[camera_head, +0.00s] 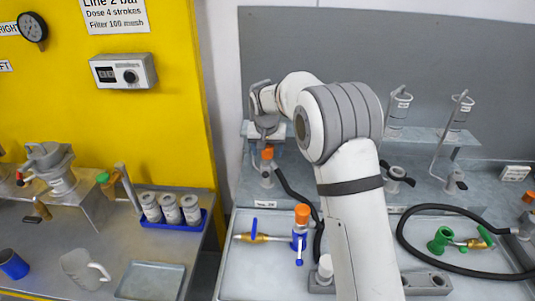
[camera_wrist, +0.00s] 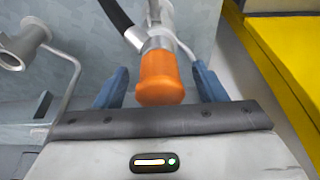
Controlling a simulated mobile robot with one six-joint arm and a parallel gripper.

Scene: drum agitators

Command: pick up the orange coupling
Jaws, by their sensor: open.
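An orange coupling (camera_wrist: 160,78) lies between the two blue fingers of my gripper (camera_wrist: 160,84) in the wrist view. It sits on the end of a grey metal fitting with a black hose running off it. The fingers stand apart on either side, with a visible gap to the coupling. In the head view my gripper (camera_head: 266,130) points down, just above the orange coupling (camera_head: 267,153) at the rear of the bench. A second orange piece (camera_head: 302,213) tops a blue valve body in the front tray, and another orange piece (camera_head: 529,196) is at the right edge.
A grey back panel (camera_head: 300,40) rises behind the bench. Bent metal pipes and cups (camera_head: 398,108) stand at the right rear. A black hose (camera_head: 450,265) curves over the front tray. A yellow cabinet (camera_head: 150,110) stands left.

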